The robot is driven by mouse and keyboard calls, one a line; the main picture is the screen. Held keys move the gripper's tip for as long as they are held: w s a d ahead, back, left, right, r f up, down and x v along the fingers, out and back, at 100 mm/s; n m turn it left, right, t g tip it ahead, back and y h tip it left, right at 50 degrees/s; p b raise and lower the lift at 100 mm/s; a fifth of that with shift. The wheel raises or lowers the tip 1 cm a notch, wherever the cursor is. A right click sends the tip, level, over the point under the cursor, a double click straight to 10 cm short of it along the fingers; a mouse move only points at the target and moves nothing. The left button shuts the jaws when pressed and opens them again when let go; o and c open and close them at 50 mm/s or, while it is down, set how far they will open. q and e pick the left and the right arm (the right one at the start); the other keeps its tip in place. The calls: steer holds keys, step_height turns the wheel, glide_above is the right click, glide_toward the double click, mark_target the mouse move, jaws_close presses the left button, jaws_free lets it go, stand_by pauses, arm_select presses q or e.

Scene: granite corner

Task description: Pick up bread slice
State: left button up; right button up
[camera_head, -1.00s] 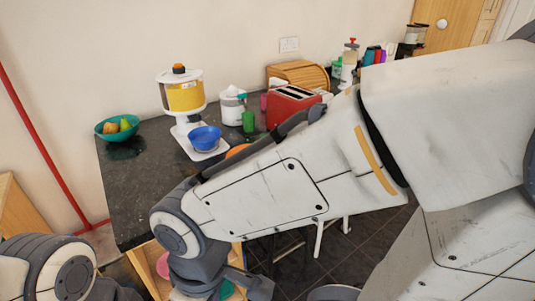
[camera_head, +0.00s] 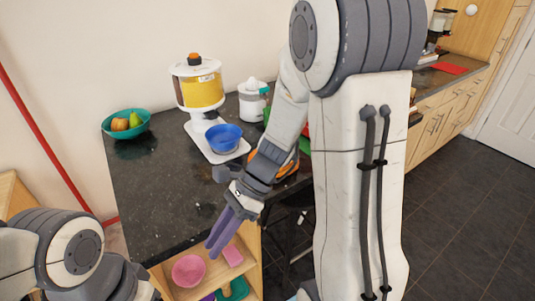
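I cannot make out a bread slice in the head view. My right gripper (camera_head: 213,248) points down and left, at the front edge of the dark granite counter (camera_head: 150,205), with its purple-grey fingers over the edge. Its fingers lie close together from this angle, and I cannot tell whether they are apart. I see nothing held in them. My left arm shows at the lower left, but its gripper is out of view. The toaster seen earlier is almost wholly hidden behind my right arm.
A teal fruit bowl (camera_head: 127,134), a yellow-and-white dispenser (camera_head: 200,88) and a blue bowl (camera_head: 223,137) stand on the counter. A white juicer (camera_head: 252,103) is behind. A pink bowl (camera_head: 188,270) sits on the shelf below. The counter's front left is clear.

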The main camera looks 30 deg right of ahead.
steer(key=w+d+m+t+y, duration=0.3)
steer(key=w+d+m+t, duration=0.2)
steer(key=w+d+m, duration=0.45)
steer(key=s+d+f+m+t+h, duration=0.15)
steer(key=d+m+t+h, duration=0.35)
steer(key=d+m, duration=0.7)
steer(key=d+f+m+t+h, duration=0.25)
steer(key=d+m+t, duration=0.45)
steer(key=d+m, duration=0.5)
steer(key=shift+n+h, duration=0.25)
steer(key=shift+h, duration=0.4)
steer(key=w+p, duration=0.1)
steer(key=w, duration=0.2)
steer(key=w+f+p, duration=0.1)
steer(key=w, duration=0.2)
steer(key=w+p, duration=0.1)
steer(key=w, duration=0.2)
steer(key=shift+d+f, duration=0.2)
steer(key=shift+f, duration=0.1)
steer(key=shift+w+f, duration=0.1)
steer(key=shift+w, duration=0.1)
jaws_close()
